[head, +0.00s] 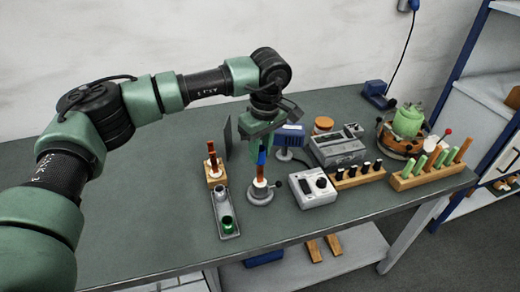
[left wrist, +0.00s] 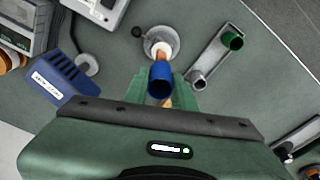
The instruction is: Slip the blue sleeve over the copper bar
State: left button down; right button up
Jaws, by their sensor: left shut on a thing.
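The copper bar (head: 260,172) stands upright in a round grey holder (head: 259,197) with a white collar. In the left wrist view the bar (left wrist: 162,50) shows just beyond the blue sleeve (left wrist: 160,84). My left gripper (head: 263,150) points down over the holder, shut on the blue sleeve (head: 262,158). The sleeve is roughly upright and in line with the bar, directly above its visible part. I cannot tell whether the bar's top is inside it; the sleeve's near opening looks dark. My right gripper is not in view.
A narrow grey tray (head: 222,208) with a green cup (head: 228,224) lies left of the holder. A wooden block (head: 215,178) with copper pieces stands behind it. A blue device (head: 290,136), a white meter (head: 313,190) and several racks crowd the right. The table's left front is clear.

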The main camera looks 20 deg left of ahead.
pick_arm(q)
jog(key=shift+f+b, duration=0.7)
jog(key=shift+f, duration=0.4)
jog(key=shift+f, duration=0.1)
jog(key=c, duration=0.7)
grip_release()
jog(key=shift+c, duration=0.2)
jog(key=shift+r+p, duration=0.55)
jog(key=shift+r, duration=0.55)
notch_tip(320, 180, up, 7)
jog(key=p, duration=0.3)
jog(key=shift+p, duration=0.4)
jog(key=shift+f, duration=0.1)
